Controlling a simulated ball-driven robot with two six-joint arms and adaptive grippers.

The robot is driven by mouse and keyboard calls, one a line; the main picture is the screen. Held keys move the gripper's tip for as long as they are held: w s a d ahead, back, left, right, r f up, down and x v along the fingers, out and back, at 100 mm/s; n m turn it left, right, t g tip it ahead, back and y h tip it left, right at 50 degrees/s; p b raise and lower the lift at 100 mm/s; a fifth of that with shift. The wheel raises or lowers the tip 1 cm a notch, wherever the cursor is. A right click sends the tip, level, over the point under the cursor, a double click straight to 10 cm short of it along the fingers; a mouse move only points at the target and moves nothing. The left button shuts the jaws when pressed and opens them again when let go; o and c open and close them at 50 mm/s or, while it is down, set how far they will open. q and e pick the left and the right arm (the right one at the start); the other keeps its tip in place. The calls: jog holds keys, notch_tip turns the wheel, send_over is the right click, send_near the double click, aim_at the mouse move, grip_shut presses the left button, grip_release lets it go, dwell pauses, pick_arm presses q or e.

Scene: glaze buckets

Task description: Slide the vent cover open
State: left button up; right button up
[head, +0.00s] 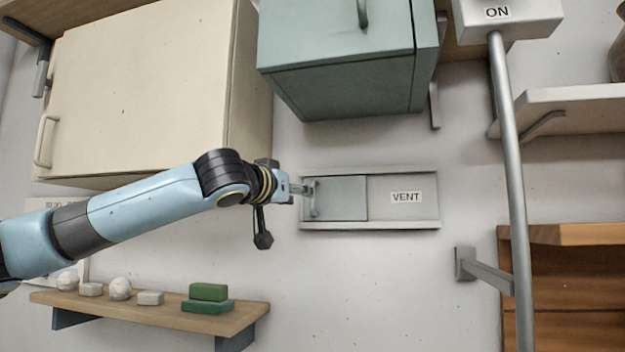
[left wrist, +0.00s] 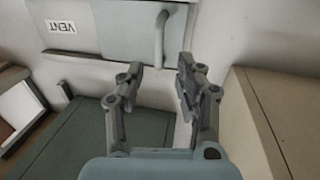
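The vent (head: 405,215) is a pale framed panel on the wall with a VENT label on its right half. Its grey sliding cover (head: 347,198) sits at the left end of the frame and carries an upright bar handle (head: 315,199) near its left edge. My left gripper (head: 308,190) is at the handle in the head view and partly overlaps it. In the left wrist view the gripper (left wrist: 161,72) is open, its fingers apart. The handle (left wrist: 160,38) shows beyond and between the fingertips, with no clear contact. The cover (left wrist: 125,30) lies beside it. My right gripper is not in view.
A green cabinet (head: 350,80) hangs above the vent, and a cream cabinet (head: 140,90) is at upper left. A wooden shelf (head: 150,310) with small blocks is below my arm. A grey lever (head: 508,150) stands to the right. The wall below the vent is clear.

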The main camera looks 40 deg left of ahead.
aim_at(314, 206)
pick_arm(q)
jog(key=p+x, duration=0.3)
jog(key=x, duration=0.4)
jog(key=shift+w+d+f+p, duration=0.1)
jog(key=shift+w+f+p, duration=0.1)
jog(key=shift+p, duration=0.1)
grip_shut()
jog(key=shift+w, duration=0.15)
